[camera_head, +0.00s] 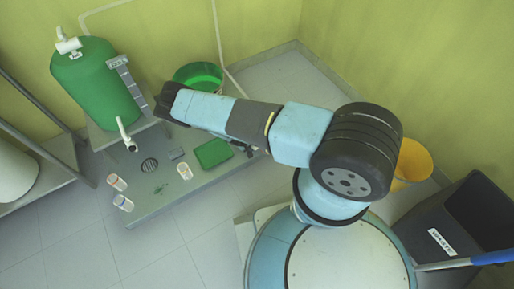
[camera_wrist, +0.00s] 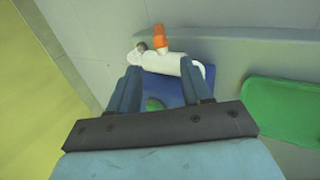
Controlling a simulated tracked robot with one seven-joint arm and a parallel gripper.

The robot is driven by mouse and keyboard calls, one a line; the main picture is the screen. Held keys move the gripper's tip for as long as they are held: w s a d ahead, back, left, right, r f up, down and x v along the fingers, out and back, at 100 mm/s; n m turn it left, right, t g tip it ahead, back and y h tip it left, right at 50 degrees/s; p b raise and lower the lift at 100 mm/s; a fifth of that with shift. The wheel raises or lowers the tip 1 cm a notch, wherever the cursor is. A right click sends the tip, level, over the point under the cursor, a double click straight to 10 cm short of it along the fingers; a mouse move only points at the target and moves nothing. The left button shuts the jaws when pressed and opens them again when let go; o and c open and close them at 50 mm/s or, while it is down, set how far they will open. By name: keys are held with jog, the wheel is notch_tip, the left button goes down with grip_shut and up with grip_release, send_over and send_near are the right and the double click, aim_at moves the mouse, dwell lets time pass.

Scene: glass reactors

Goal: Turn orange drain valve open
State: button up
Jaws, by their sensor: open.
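The orange drain valve handle (camera_wrist: 160,38) shows in the wrist view, standing up from a white pipe fitting (camera_wrist: 158,62). My gripper (camera_wrist: 160,70) is open, with one finger on each side of the picture's middle. The white fitting lies across the space at the fingertips, and the orange handle is just beyond them. I cannot tell whether the fingers touch the fitting. In the head view my gripper (camera_head: 167,100) is beside the green tank's stand, and the orange handle is hidden there.
A green tank (camera_head: 95,82) with a white spout (camera_head: 124,134) stands at the left. A green bucket (camera_head: 198,75) is behind my arm. Several small containers and a green tray (camera_head: 213,152) sit on the low grey platform (camera_head: 150,208). A yellow bucket (camera_head: 413,160) and black bin (camera_head: 465,215) stand at right.

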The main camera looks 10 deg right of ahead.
jog(key=shift+s+a+r, duration=0.1)
jog(key=shift+a+r, duration=0.15)
jog(key=shift+r, duration=0.2)
jog(key=shift+d, duration=0.15)
jog(key=shift+c, duration=1.2)
jog(key=d+m, duration=0.1)
jog(key=s+d+m+g+y, duration=0.1)
jog(key=d+m, duration=0.1)
jog(key=s+d+f+m+g, duration=0.1)
jog(key=m, duration=0.1)
jog(key=shift+d+y, duration=0.2)
jog(key=shift+y, duration=0.1)
grip_shut()
jog(key=w+d+r+m+y, duration=0.55)
jog(key=d+m, duration=0.35)
jog(key=m, duration=0.4)
jog(key=shift+y, duration=0.25)
jog(key=a+f, duration=0.1)
jog(key=f, duration=0.2)
jog(key=a+f, duration=0.1)
jog(key=f, duration=0.3)
jog(key=s+a+f, duration=0.1)
jog(key=f, duration=0.3)
jog(key=shift+a, duration=0.25)
jog(key=shift+s+a+f, duration=0.3)
jog(key=shift+a+f, duration=0.15)
jog(key=shift+a, duration=0.25)
